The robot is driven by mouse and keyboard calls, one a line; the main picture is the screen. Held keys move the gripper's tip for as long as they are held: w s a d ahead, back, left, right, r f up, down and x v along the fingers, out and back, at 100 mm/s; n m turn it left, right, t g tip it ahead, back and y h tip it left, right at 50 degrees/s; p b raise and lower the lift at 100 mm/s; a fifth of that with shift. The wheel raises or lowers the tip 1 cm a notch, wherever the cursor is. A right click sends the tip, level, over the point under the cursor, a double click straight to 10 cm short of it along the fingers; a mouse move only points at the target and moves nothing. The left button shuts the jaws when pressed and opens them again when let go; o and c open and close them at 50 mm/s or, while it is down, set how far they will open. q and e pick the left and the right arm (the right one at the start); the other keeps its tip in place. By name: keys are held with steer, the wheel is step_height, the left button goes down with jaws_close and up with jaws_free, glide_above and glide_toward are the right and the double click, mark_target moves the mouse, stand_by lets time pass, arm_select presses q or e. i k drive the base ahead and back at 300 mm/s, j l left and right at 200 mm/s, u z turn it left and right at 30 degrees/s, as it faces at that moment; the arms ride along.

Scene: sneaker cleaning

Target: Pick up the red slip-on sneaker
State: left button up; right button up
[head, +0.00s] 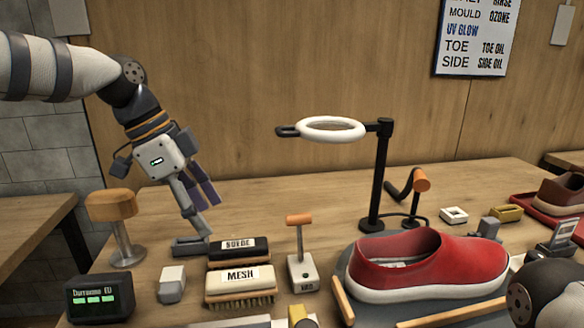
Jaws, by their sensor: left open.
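The red slip-on sneaker (440,262) lies on the table at the right, with a white sole and its opening facing up. Its toe points right, and it rests on a dark round-ended base beside wooden strips. My left gripper (200,218) is open and empty, pointing down at the left above the brushes, well apart from the sneaker. A dark joint of my right arm shows at the lower right corner, in front of the toe end. My right gripper does not show.
A ring lamp (332,130) on a black stand rises behind the sneaker. Brushes marked SUEDE (238,246) and MESH (240,281) lie below my left gripper. An orange-handled tool (301,268) stands between brushes and sneaker. A brown shoe (563,192) sits in a red tray at far right.

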mark_target(422, 264)
steer(key=k, duration=1.4)
